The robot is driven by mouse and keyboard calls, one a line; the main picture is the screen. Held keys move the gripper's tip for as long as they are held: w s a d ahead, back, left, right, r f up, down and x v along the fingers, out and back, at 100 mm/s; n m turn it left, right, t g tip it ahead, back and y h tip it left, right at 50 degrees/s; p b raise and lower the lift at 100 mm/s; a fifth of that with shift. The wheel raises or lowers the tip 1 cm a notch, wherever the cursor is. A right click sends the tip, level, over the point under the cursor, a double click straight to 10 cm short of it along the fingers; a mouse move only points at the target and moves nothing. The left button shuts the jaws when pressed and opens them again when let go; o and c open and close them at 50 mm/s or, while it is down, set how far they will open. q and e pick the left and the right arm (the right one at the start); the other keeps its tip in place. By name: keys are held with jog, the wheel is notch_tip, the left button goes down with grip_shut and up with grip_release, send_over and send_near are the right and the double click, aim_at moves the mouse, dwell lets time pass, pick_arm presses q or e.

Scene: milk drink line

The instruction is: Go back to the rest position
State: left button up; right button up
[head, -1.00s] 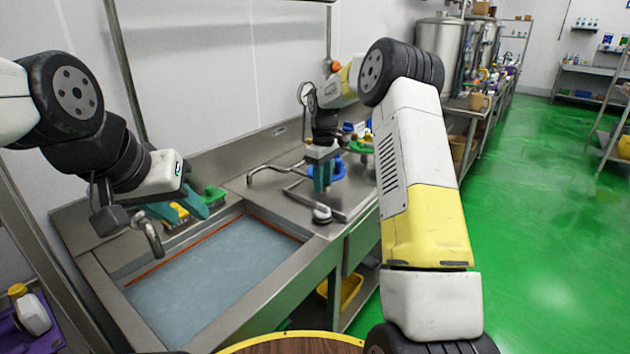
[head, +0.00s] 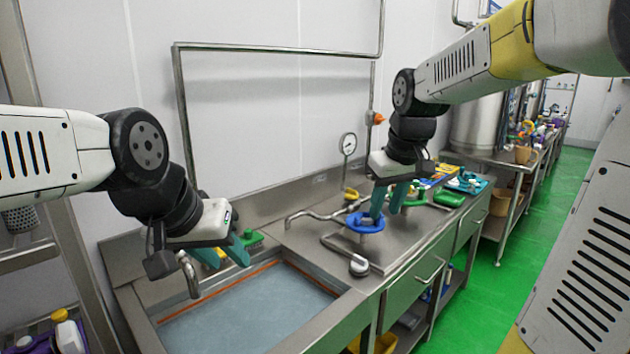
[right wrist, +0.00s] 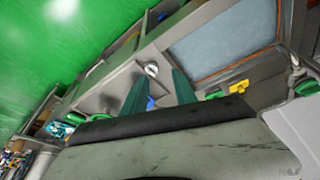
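My right gripper (head: 389,203) points down above the steel counter (head: 400,245), just over a blue round object (head: 365,222). Its two teal fingers are apart and empty. They also show spread in the right wrist view (right wrist: 158,90). Whether they touch the blue object I cannot tell.
A green brush (head: 249,238) lies behind the sink near my left gripper. A tap (head: 310,214) and a grey-knobbed lever (head: 358,266) stand on the counter. A green object (head: 448,199) lies right of my right gripper. Green floor (head: 500,260) is open at the right.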

jog(key=s+f+m+t+y, duration=0.1)
jog(key=s+m+t, duration=0.1)
jog(key=s, duration=1.4)
jog(key=shift+a+f+m+t, duration=0.15)
jog(key=shift+a+m+t, duration=0.15)
jog(key=shift+m, duration=0.5)
